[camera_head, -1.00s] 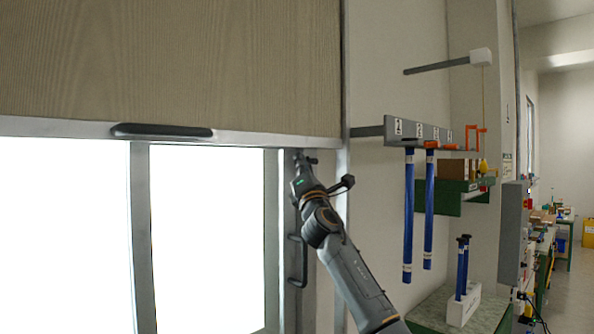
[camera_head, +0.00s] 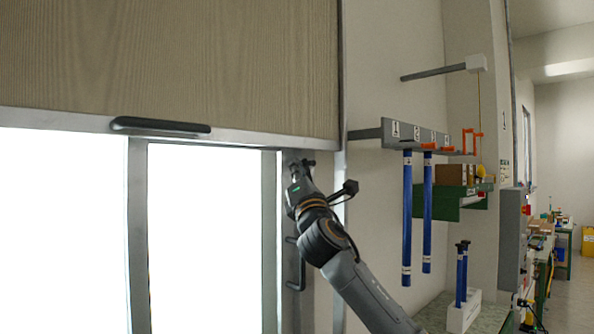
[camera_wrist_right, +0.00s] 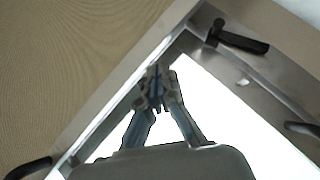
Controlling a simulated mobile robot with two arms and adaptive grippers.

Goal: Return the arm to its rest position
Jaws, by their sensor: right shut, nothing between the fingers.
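My right arm reaches up from the bottom of the head view, in front of the window frame and just left of the wall corner. My right gripper (camera_head: 300,160) is at its top end, small and partly hidden by the wrist, just below the shutter's lower edge. In the right wrist view the gripper (camera_wrist_right: 157,78) has its fingers together with nothing between them. Behind it are the shutter's metal edge and the bright window opening. My left gripper is in neither view.
A wood-grain shutter (camera_head: 170,60) with a black handle (camera_head: 160,126) covers the upper left. A vertical handle (camera_head: 296,265) is close beside my arm. To the right, blue rods (camera_head: 407,220) hang from a numbered rack (camera_head: 395,133); more rods stand in a white holder (camera_head: 461,313).

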